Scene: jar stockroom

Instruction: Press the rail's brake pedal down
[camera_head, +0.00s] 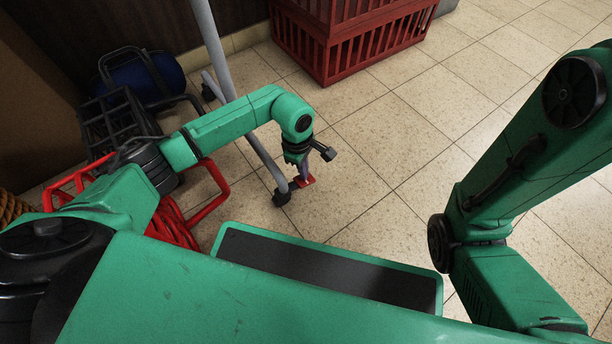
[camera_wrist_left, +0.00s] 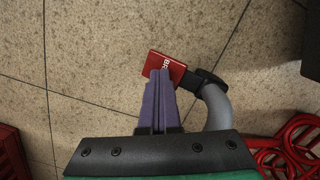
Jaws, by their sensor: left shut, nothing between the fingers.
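The red brake pedal (camera_head: 309,181) sits low at the near foot of the grey rail (camera_head: 213,42), just above the tiled floor. In the left wrist view the pedal (camera_wrist_left: 177,70) carries white lettering, partly hidden by my fingers. My left gripper (camera_head: 304,174) points down at the pedal. In the left wrist view its purple fingers (camera_wrist_left: 160,74) are shut together with nothing between them, and their tips overlap the pedal's near part. I cannot tell whether they touch it or how far down it is. My right arm shows at the right, but its gripper is out of view.
Red crates (camera_head: 350,50) stand at the back. A black crate (camera_head: 115,122), a blue cylinder (camera_head: 140,76) and a red rack with a coiled red hose (camera_head: 172,225) lie left of the rail. Open tiled floor lies to the right.

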